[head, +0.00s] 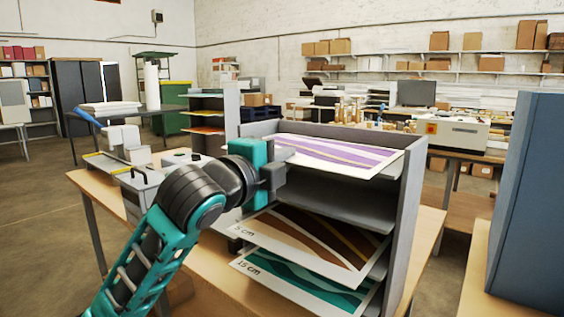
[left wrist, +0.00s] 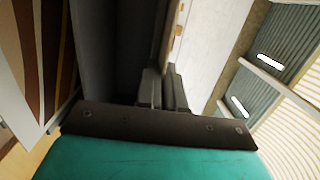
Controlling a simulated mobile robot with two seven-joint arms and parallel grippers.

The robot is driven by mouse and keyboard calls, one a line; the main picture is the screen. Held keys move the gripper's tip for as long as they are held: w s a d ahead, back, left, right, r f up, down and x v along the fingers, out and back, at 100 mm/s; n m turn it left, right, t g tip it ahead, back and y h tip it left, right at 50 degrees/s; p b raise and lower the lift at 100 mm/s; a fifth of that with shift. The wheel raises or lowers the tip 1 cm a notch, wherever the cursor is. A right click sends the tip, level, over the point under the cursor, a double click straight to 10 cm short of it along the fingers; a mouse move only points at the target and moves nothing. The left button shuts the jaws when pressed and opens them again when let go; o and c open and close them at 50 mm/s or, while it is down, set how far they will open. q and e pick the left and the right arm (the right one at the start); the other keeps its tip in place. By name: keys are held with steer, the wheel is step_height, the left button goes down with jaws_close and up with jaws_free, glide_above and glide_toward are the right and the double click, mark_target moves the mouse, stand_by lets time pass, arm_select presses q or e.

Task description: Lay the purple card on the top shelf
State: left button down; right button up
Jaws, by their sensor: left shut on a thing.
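The purple card (head: 345,155), white with purple and tan waves, is roughly level in the top opening of the grey shelf unit (head: 407,190). Its left end is at my left gripper (head: 284,160), which is shut on it at the unit's open front. I cannot tell whether the card's underside touches the top shelf. In the left wrist view the gripper's fingers (left wrist: 162,88) are close together, and the card is too edge-on to make out clearly. My right gripper is not in view.
A brown card (head: 310,240) and a teal card (head: 305,283) lie on lower shelves, sticking out in front. The shelf between (head: 335,200) looks empty. The laminator (head: 140,190) stands left on the wooden table (head: 205,270). A blue panel (head: 530,200) rises at right.

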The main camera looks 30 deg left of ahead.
arm_select(q)
steer(key=shift+f, duration=0.1)
steer(key=c, duration=1.3)
jaws_free()
steer(key=shift+o, duration=0.2)
